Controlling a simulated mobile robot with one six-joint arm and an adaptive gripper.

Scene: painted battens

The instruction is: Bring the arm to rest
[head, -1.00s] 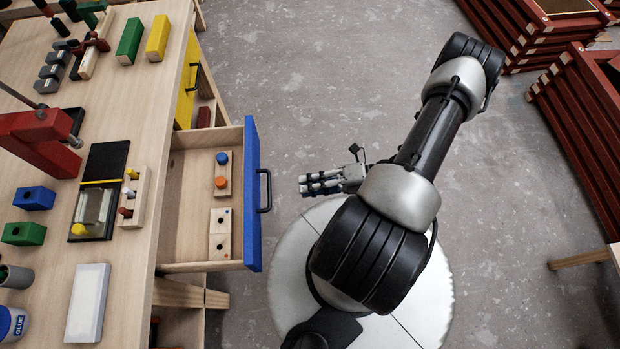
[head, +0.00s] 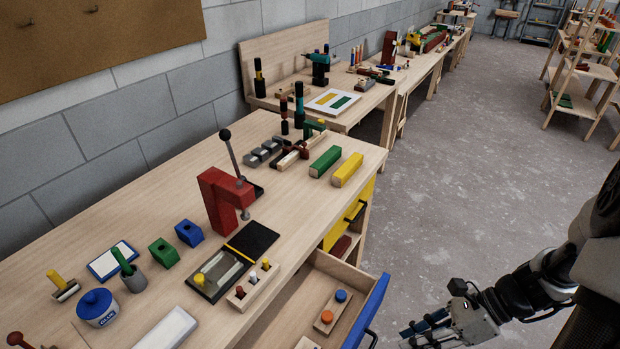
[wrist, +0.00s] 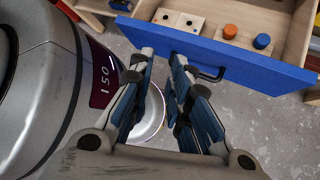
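My arm comes in at the lower right of the head view, with my gripper (head: 428,326) low beside the open blue-fronted drawer (head: 370,310). In the wrist view, the two fingers of my gripper (wrist: 163,57) stand apart with nothing between them. The blue drawer front (wrist: 225,60) lies beyond the fingertips there, and its dark handle shows just past them. My gripper appears clear of the drawer.
The drawer holds wooden blocks, one with an orange knob (wrist: 231,31) and a blue knob (wrist: 262,41). The workbench (head: 290,215) carries a red press (head: 222,200), a green bar (head: 325,161) and a yellow bar (head: 347,170). Open floor (head: 450,210) lies right of the bench.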

